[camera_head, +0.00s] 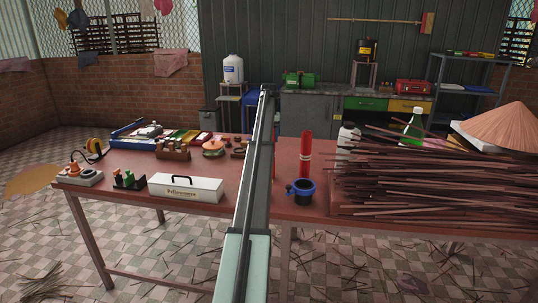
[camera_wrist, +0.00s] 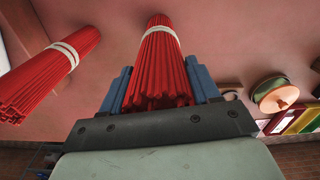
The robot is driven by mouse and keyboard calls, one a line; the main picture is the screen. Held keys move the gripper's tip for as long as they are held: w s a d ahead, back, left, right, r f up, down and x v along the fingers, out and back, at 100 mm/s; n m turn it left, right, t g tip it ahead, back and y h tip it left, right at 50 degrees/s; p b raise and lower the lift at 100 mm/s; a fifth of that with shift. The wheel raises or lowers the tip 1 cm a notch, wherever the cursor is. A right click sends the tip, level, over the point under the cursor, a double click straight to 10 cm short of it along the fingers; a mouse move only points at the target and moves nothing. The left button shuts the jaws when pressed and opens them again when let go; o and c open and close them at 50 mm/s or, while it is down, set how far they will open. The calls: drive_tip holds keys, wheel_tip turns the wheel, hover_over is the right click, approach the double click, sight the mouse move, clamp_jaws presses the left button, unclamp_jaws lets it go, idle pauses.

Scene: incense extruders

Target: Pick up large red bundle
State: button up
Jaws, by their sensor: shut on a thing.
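My gripper (camera_wrist: 160,70) is shut on a red bundle (camera_wrist: 160,50) of thin sticks with a white band, seen between its two blue fingers in the wrist view. A second red bundle (camera_wrist: 48,75) with a white band is beside it on the left, apart from the fingers. In the head view this second bundle (camera_head: 305,154) stands upright on the table, right of my arm. My arm hides the gripper and most of the held bundle there; only a thin red strip shows at the arm's right edge. I cannot tell whether the held bundle touches the table.
A dark blue ring-shaped holder (camera_head: 301,192) is in front of the second bundle. A large pile of brown sticks (camera_head: 430,180) covers the table's right side. A white toolbox (camera_head: 186,187) and a wooden rack (camera_head: 173,151) are left of my arm. The reddish table (camera_head: 140,160) has some bare room there.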

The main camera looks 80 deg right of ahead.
clamp_jaws()
drive_tip(key=shift+r, duration=0.1)
idle(0.3)
wheel_tip(320, 180, up, 18)
idle(0.6)
